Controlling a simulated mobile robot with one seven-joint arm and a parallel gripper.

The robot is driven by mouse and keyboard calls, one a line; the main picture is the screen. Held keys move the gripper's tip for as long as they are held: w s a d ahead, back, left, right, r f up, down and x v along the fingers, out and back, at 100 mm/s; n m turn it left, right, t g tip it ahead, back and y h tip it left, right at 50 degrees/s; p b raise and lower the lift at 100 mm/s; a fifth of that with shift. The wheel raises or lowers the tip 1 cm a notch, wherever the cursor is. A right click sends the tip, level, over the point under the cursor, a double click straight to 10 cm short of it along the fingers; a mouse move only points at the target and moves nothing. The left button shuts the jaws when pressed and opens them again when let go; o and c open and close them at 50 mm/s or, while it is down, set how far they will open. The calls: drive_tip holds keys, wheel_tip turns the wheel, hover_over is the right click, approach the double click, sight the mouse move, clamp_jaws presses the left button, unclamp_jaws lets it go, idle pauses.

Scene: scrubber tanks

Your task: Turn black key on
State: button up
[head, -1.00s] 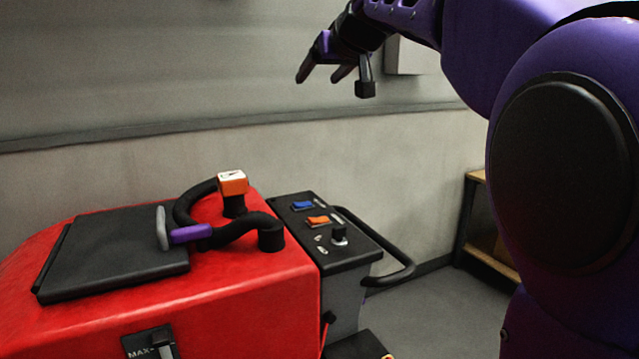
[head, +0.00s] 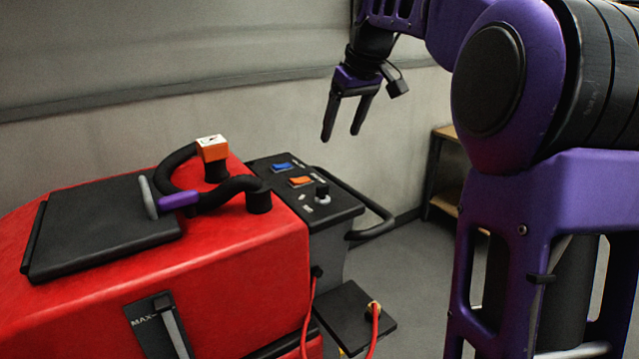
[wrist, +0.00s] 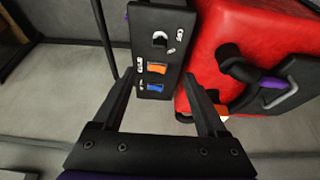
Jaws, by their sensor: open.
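The black key (head: 322,192) is a small upright knob on a pale round base, at the near right of the black control panel (head: 338,215) on the red scrubber (head: 210,270). In the wrist view the key (wrist: 159,40) shows near the top of the panel (wrist: 146,18), beyond the fingers. My gripper (head: 342,138) points down, open and empty, in the air above and slightly right of the panel. In the wrist view its two fingers (wrist: 152,92) are spread wide, with the panel between them in the picture. Nothing touches the key.
An orange switch (head: 301,181) and a blue switch (head: 283,166) sit on the panel behind the key. A black handle bar (head: 375,232) curves off its right side. A black hose with an orange-white cap (head: 212,148) rises on the red tank. A wooden shelf (head: 440,180) stands at right.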

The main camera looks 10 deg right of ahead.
sight(323, 185)
drive_tip(key=b+x, duration=0.1)
drive_tip(key=x, duration=1.5)
drive_tip(key=shift+w+f+b, duration=0.25)
drive_tip(key=shift+f+b, duration=0.05)
drive_tip(key=shift+b, duration=0.05)
clamp_jaws()
